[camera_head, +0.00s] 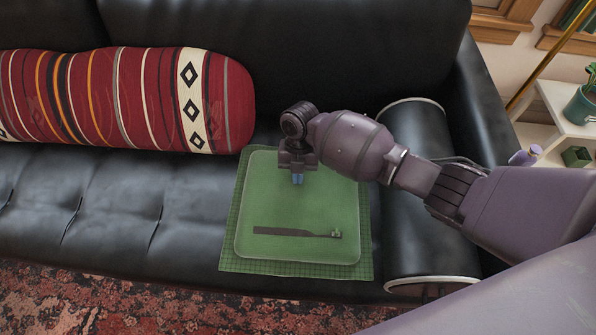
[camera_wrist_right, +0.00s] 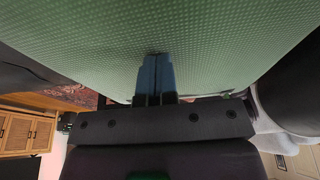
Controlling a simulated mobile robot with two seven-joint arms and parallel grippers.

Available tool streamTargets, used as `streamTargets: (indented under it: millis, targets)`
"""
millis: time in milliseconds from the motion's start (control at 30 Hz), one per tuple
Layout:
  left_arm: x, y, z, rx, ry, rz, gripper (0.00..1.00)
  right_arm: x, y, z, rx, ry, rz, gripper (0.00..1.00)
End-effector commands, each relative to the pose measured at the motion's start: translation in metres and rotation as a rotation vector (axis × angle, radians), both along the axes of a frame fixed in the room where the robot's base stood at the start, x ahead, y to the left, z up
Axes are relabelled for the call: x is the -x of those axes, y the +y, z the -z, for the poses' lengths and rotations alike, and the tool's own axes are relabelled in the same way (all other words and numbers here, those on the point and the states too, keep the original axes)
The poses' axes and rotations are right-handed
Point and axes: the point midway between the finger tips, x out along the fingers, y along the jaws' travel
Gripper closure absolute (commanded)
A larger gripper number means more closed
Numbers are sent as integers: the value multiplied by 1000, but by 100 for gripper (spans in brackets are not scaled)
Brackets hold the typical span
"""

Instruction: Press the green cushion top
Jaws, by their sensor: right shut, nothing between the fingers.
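The green cushion (camera_head: 290,240) lies flat on the black sofa seat, on a green checked mat (camera_head: 228,262). A dark strip-like mark with a small green end shows on its lower part. My right gripper (camera_head: 297,179) points down at the upper middle of the cushion, with its blue fingertips shut and empty. In the right wrist view the fingertips (camera_wrist_right: 155,62) are together against the green textured surface (camera_wrist_right: 150,28), at or very close to it; I cannot tell whether they press in. My left gripper is not in view.
A red striped bolster (camera_head: 150,98) lies on the sofa (camera_head: 100,205) to the left. A white shelf (camera_head: 560,110) with a potted plant (camera_head: 583,105) stands at the right.

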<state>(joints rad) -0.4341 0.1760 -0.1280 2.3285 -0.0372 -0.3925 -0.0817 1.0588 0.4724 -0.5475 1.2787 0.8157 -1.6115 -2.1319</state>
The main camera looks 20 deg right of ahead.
Motion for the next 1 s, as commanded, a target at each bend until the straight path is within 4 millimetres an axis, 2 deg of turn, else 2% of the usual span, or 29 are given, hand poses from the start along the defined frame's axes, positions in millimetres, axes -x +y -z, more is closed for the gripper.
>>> streamTargets:
  millis: [33, 167, 300, 567, 767, 1000]
  targets:
    - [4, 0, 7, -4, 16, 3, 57, 4, 0, 16, 2, 12, -1, 100]
    - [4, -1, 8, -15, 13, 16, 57, 4, 0, 34, 1, 14, 0, 100]
    - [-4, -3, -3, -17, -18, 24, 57, 3, 0, 32, 1, 7, 0, 100]
    - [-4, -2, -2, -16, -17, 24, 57, 3, 0, 31, 1, 8, 1, 100]
    - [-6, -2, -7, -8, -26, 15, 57, -5, -3, 8, 2, 0, 1, 100]
    - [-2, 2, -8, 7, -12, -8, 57, -18, -8, -39, 2, -8, 0, 100]
